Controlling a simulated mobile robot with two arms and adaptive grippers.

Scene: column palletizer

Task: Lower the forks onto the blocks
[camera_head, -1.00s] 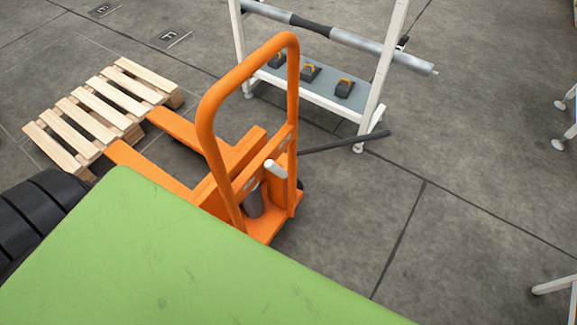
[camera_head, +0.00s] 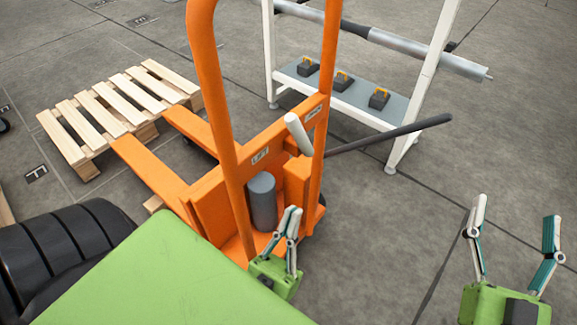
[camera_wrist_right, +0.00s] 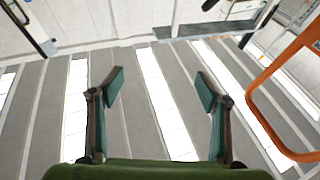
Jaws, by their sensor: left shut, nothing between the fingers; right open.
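The orange pallet jack (camera_head: 240,165) stands in front of me, with its tall looped handle upright. Its two forks (camera_head: 150,172) reach toward the wooden pallet (camera_head: 120,108) at the left; I cannot tell whether they bear it. A small pale wooden block (camera_head: 153,204) shows beside the near fork. A white-gripped lever (camera_head: 298,134) and a long dark bar (camera_head: 390,135) are on the jack's body. My left gripper (camera_head: 292,213) is shut and empty, in front of the jack's base. My right gripper (camera_head: 516,215) is open and empty at the lower right; it also shows in the right wrist view (camera_wrist_right: 160,88).
A white rack (camera_head: 430,95) with a metal roller and a shelf of small dark items (camera_head: 343,81) stands behind the jack. The dark bar reaches toward its leg. The floor (camera_head: 380,240) between the jack and my right gripper is clear.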

